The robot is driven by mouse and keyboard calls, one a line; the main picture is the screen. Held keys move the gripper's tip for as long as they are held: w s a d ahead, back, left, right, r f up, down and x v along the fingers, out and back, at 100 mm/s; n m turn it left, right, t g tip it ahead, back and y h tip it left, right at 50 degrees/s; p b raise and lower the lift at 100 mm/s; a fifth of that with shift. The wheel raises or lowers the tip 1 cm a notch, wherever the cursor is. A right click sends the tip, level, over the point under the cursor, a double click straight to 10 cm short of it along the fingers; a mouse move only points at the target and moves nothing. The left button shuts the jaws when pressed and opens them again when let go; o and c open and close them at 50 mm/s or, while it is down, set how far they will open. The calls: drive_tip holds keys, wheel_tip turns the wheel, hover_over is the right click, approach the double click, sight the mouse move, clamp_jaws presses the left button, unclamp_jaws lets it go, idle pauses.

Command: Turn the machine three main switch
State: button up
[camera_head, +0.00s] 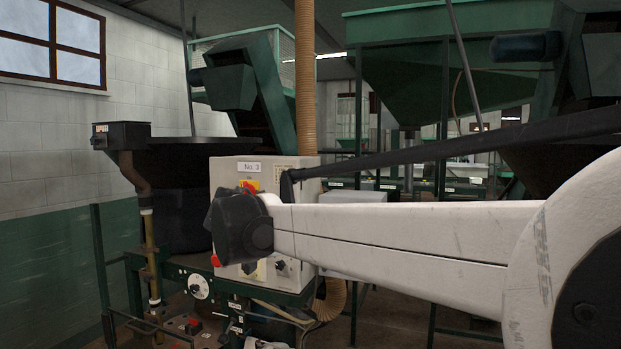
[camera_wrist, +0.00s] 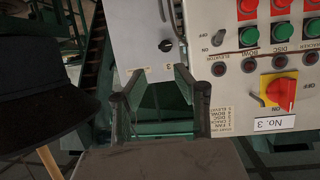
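The machine three main switch is a red rotary handle on a yellow plate (camera_wrist: 281,92), at the right of the wrist view beside an upside-down "No. 3" label (camera_wrist: 274,123). In the head view, the red and yellow switch (camera_head: 249,186) shows below the "No. 3" sign on the grey control box (camera_head: 228,172), partly hidden by my arm. My gripper (camera_wrist: 158,76) is open and empty in the wrist view, its fingers apart and to the left of the switch. The gripper's fingers are hidden in the head view. The handle's exact setting is unclear.
Red buttons (camera_wrist: 247,7) and green buttons (camera_wrist: 249,37) share the panel with the switch. A black round hopper (camera_head: 185,150) stands left of the box. A tan hose (camera_head: 305,80) hangs behind it. A dial (camera_head: 199,286) sits on the green frame below.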

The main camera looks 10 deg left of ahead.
sight(243, 184)
drive_tip(key=s+a+r+t+p, duration=0.1)
drive_tip(key=a+r, duration=0.2)
drive_tip(key=a, duration=0.4)
drive_tip(key=s+a+r+n+t+p, duration=0.1)
drive_tip(key=a+r+t, duration=0.15)
drive_tip(key=a, duration=0.45)
drive_tip(key=a+r+t+p, duration=0.1)
drive_tip(key=a+r, duration=0.3)
drive_tip(key=a, duration=0.3)
drive_tip(key=p+x, duration=0.1)
drive_tip(key=x, duration=0.3)
drive_tip(key=p+x, duration=0.1)
drive_tip(key=x, duration=0.4)
drive_tip(key=p+x, duration=0.2)
drive_tip(key=x, duration=0.2)
drive_tip(key=shift+w+f, duration=0.25)
drive_tip(key=shift+f, duration=0.15)
drive_tip(key=shift+c, duration=0.2)
clamp_jaws()
